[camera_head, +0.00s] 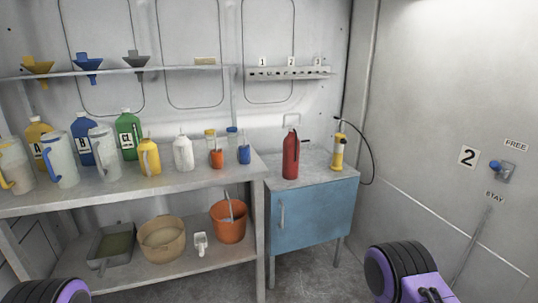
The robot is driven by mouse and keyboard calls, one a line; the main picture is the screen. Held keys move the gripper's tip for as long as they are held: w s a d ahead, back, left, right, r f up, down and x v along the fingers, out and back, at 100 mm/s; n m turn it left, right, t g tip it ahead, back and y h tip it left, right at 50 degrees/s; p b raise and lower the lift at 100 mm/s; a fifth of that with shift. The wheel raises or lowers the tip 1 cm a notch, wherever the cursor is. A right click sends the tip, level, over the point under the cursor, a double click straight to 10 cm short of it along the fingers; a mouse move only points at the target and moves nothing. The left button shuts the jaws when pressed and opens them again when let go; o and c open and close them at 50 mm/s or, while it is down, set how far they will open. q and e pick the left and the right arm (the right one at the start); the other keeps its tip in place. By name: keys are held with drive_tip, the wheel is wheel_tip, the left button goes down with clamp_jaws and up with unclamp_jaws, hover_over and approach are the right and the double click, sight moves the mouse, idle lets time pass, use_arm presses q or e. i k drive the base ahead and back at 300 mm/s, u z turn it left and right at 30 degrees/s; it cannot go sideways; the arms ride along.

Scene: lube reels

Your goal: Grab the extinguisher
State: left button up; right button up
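A red extinguisher (291,158) stands upright on top of the blue cabinet (312,215), near the cabinet's left side. It has a dark top with a small dark lever or nozzle pointing right. Nothing touches it that I can see. Purple and black parts of my arms show at the bottom left and bottom right corners. Neither of my grippers is in view.
A yellow pump (339,152) with a black hose stands right of the extinguisher. A grey shelf (120,197) on the left holds several jugs and bottles; below are an orange bucket (228,222) and a tan basket (162,240). Floor before the cabinet is clear.

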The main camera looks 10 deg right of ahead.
sight(291, 143)
drive_tip(key=u, duration=0.6)
drive_tip(key=i, duration=1.2)
drive_tip(key=z, duration=3.3)
drive_tip(key=k, duration=0.55)
drive_tip(key=u, duration=0.2)
